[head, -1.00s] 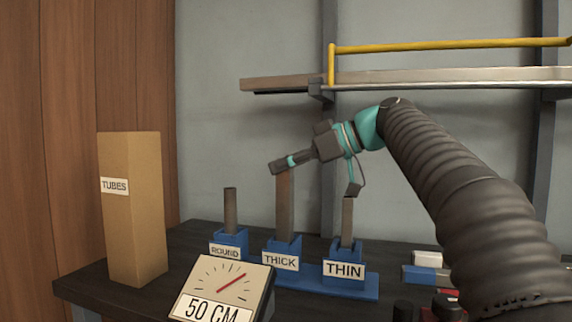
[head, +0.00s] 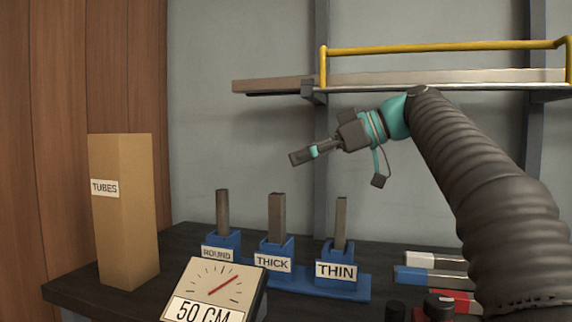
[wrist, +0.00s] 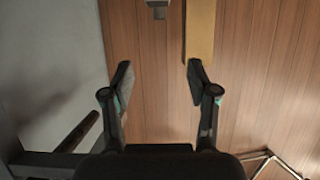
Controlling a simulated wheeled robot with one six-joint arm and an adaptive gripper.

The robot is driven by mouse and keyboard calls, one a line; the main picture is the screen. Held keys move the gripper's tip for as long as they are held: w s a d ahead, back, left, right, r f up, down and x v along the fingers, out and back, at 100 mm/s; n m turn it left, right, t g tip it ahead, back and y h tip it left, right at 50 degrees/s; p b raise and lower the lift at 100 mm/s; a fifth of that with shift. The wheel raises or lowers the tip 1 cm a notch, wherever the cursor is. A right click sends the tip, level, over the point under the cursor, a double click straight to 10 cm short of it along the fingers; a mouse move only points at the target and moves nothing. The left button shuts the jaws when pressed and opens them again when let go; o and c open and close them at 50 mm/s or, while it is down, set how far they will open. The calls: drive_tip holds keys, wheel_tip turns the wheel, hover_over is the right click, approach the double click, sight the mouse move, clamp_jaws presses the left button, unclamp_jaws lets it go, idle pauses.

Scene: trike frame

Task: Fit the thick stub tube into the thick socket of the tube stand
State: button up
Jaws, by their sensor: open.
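The thick stub tube (head: 277,217), brown-grey and square in section, stands upright in the blue socket labelled THICK (head: 272,262) of the tube stand (head: 350,288). Its lower end is hidden inside the socket. My gripper (head: 300,157) is above the tube and slightly to its right, apart from it. In the wrist view my gripper (wrist: 158,82) has its two fingers spread wide with nothing between them. A grey tube end (wrist: 157,8) shows at the top edge of the wrist view; I cannot tell which tube it is.
A round tube (head: 222,212) and a thin tube (head: 340,222) stand in the neighbouring ROUND and THIN sockets. A tall TUBES box (head: 125,220) is at left, a 50 CM dial (head: 215,290) in front. A shelf with a yellow rail (head: 440,46) is above; coloured blocks (head: 430,275) lie right.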

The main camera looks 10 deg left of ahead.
drive_tip(key=v, duration=0.5)
drive_tip(key=shift+s+d+r, duration=0.1)
drive_tip(key=shift+d+r, duration=0.05)
drive_tip(key=shift+d, duration=0.15)
drive_tip(key=shift+d, duration=0.1)
